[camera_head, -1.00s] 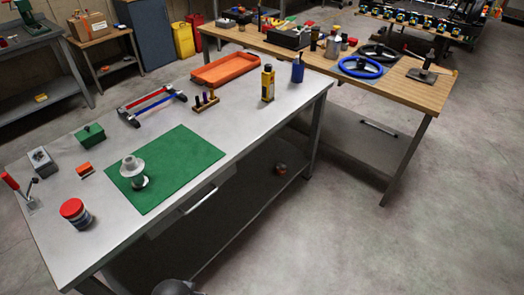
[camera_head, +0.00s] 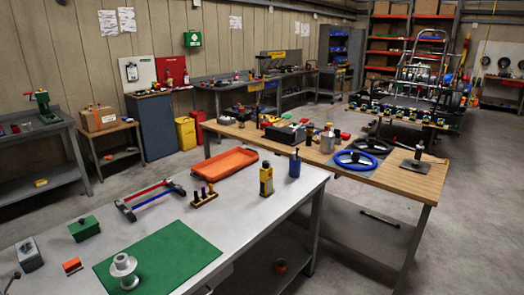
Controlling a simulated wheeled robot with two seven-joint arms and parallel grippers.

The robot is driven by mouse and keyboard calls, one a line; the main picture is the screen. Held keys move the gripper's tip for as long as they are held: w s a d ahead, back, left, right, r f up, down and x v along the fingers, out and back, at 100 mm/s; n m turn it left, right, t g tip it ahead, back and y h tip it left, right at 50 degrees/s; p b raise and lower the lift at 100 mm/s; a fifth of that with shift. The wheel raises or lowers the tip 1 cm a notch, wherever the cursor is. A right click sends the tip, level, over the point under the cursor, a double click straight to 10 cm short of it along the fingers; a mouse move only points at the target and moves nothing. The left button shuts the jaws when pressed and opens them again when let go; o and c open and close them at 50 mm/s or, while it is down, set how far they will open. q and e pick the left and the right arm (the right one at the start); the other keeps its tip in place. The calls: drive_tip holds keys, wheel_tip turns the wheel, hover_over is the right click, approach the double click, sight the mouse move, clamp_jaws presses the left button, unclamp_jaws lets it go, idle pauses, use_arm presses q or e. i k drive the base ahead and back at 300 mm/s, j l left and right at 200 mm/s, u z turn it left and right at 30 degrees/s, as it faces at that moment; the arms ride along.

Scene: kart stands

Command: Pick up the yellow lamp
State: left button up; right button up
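A small upright yellow object with a dark top (camera_head: 266,180), which looks like the yellow lamp, stands on the grey metal table (camera_head: 240,215) near its far right end. A blue bottle-like item (camera_head: 294,165) stands just to its right. A wooden rack with dark pegs (camera_head: 204,197) sits to its left. Nothing covers the yellow object. Neither of my grippers shows in the head view.
An orange tray (camera_head: 224,163) lies behind the yellow object. A green mat (camera_head: 160,262) with a grey flanged part (camera_head: 124,270) lies nearer. A wooden table (camera_head: 400,181) with steering wheels (camera_head: 354,160) stands behind. Open floor (camera_head: 470,225) lies to the right.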

sight(265, 181)
drive_tip(key=i+j+u, duration=0.25)
drive_tip(key=u, duration=0.2)
drive_tip(key=i+j+u, duration=0.3)
drive_tip(key=u, duration=0.15)
drive_tip(key=j, duration=0.1)
